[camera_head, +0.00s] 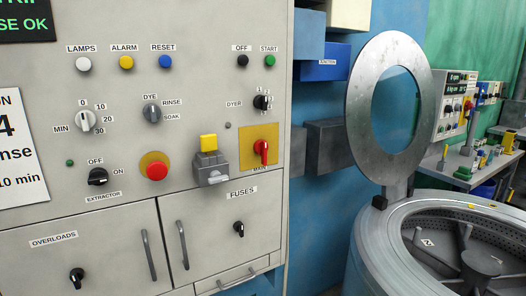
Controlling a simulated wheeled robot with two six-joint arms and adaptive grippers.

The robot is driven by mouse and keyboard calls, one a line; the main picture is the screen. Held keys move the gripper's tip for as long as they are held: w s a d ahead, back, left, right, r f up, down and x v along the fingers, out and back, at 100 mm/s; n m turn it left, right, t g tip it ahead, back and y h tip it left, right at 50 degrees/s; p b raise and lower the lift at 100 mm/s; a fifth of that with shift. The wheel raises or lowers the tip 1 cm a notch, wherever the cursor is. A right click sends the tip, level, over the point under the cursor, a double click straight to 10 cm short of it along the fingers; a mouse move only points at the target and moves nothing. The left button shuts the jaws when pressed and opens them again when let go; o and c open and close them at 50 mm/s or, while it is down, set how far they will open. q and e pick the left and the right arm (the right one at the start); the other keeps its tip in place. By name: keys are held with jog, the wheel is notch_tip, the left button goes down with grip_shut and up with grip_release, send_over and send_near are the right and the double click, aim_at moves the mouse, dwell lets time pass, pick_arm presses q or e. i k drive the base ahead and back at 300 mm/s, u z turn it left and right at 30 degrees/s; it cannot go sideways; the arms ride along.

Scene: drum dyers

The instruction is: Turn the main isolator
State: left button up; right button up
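The main isolator (262,150) is a red rotary handle on a yellow square plate, on the right side of the grey control panel. The handle looks roughly upright. A label reading "MAIN" sits just below the plate. Neither of my grippers is in view.
A grey block with a yellow top (209,143) juts out just left of the isolator. A red mushroom button (155,168) and black extractor switch (97,177) are further left. Cabinet doors (222,235) with handles lie below. An open drum lid (365,110) stands at right.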

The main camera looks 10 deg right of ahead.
aim_at(261, 147)
jog(key=z, duration=0.6)
jog(key=i, duration=0.75)
jog(key=z, duration=0.25)
